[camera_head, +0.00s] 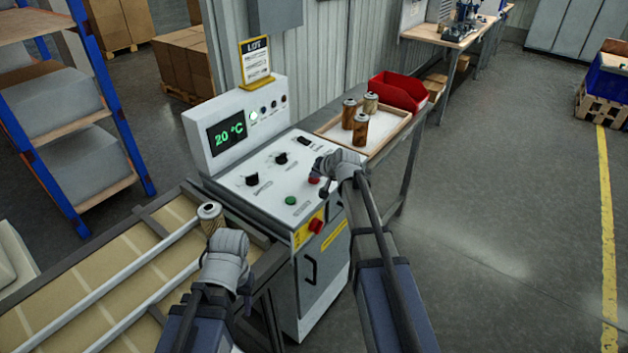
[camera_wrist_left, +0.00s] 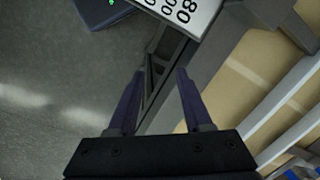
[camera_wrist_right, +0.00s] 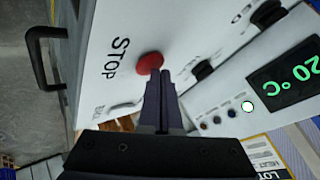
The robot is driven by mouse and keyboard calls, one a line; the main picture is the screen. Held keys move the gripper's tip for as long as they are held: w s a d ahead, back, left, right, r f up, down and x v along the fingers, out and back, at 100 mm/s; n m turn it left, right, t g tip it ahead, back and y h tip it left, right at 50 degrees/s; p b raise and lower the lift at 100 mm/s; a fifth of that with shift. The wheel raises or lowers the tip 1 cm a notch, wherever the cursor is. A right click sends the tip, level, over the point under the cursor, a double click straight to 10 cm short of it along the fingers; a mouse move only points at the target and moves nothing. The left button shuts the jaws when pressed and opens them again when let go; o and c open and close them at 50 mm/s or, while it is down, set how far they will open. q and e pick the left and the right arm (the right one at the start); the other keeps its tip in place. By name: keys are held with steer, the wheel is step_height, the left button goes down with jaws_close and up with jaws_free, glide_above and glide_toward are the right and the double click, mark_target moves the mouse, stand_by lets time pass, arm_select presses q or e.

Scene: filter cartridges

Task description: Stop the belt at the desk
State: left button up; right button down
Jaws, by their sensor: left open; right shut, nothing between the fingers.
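The control desk (camera_head: 265,185) stands in the middle of the head view. Its red STOP button (camera_wrist_right: 149,63) is large in the right wrist view, with the word STOP beside it, and shows in the head view (camera_head: 313,180). My right gripper (camera_wrist_right: 158,75) is shut and empty, its tips at the button's edge; I cannot tell whether they touch it. A green button (camera_head: 290,201) sits to the left. My left gripper (camera_wrist_left: 158,75) is open and empty beside the belt.
A tray (camera_head: 395,140) with three cartridges (camera_head: 361,129) and a red bin (camera_head: 399,91) stand behind the desk. The display (camera_head: 228,133) reads 20 °C and one lamp is lit. A red knob (camera_head: 317,226) sits on the desk's front.

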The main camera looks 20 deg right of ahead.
mark_target(314, 181)
steer(key=shift+f, duration=0.25)
steer(key=shift+s+d+f+b, duration=0.15)
steer(key=shift+s+f+b, duration=0.05)
steer(key=shift+b, duration=0.4)
stand_by(0.4)
steer(key=shift+r, duration=0.1)
steer(key=shift+w+a+r+p, duration=0.25)
steer(key=shift+w+r+p, duration=0.2)
steer(key=shift+p, duration=0.4)
steer(key=shift+s+r, duration=0.1)
steer(key=shift+r, duration=0.15)
step_height(314, 181, up, 5)
steer(key=p, duration=0.5)
steer(key=shift+r, duration=0.15)
